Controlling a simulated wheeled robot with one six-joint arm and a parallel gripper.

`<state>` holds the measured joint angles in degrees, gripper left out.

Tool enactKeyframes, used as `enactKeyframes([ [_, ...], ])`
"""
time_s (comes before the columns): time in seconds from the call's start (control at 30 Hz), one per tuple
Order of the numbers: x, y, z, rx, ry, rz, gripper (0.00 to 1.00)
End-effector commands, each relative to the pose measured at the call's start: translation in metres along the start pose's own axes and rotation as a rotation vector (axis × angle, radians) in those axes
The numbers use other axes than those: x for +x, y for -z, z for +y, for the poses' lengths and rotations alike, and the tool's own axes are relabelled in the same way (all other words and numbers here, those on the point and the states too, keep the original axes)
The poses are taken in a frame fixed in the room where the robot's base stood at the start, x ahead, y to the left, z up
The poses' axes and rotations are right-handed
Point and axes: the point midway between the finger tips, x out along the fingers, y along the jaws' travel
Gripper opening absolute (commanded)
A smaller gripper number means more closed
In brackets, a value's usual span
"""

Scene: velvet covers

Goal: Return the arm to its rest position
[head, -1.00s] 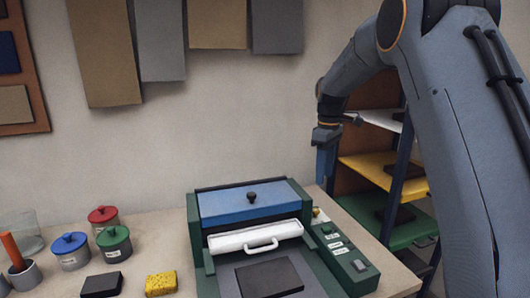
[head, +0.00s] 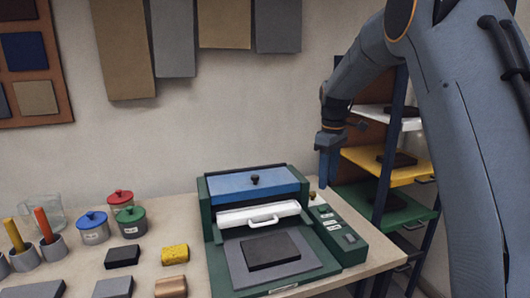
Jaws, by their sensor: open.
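My gripper (head: 328,165) hangs from my bent arm in the upper right of the head view. It points down, above and behind the right side of the green and blue machine (head: 255,187). The fingers are seen edge-on and I see nothing held between them. My upper arm fills the right side of the view and hides part of the shelf.
The machine has a white handle (head: 263,219), a control box (head: 338,237) and a dark block (head: 270,250) on its front plate. A shelf rack (head: 400,172) stands right.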

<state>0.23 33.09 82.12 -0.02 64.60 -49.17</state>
Motion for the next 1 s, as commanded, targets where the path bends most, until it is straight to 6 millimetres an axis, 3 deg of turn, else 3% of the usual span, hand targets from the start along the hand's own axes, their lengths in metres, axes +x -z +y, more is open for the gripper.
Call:
enactKeyframes([
  [0.27,0.027,-0.021,-0.026,0.115,-0.005,0.005,0.43],
  [0.47,0.058,-0.048,-0.059,0.246,-0.010,0.011,0.43],
  [0.57,0.083,-0.070,-0.086,0.344,-0.013,0.016,0.43],
  [0.8,0.153,-0.143,-0.170,0.633,-0.021,0.036,0.43],
  [1.0,0.190,-0.189,-0.222,0.797,-0.024,0.050,0.43],
])
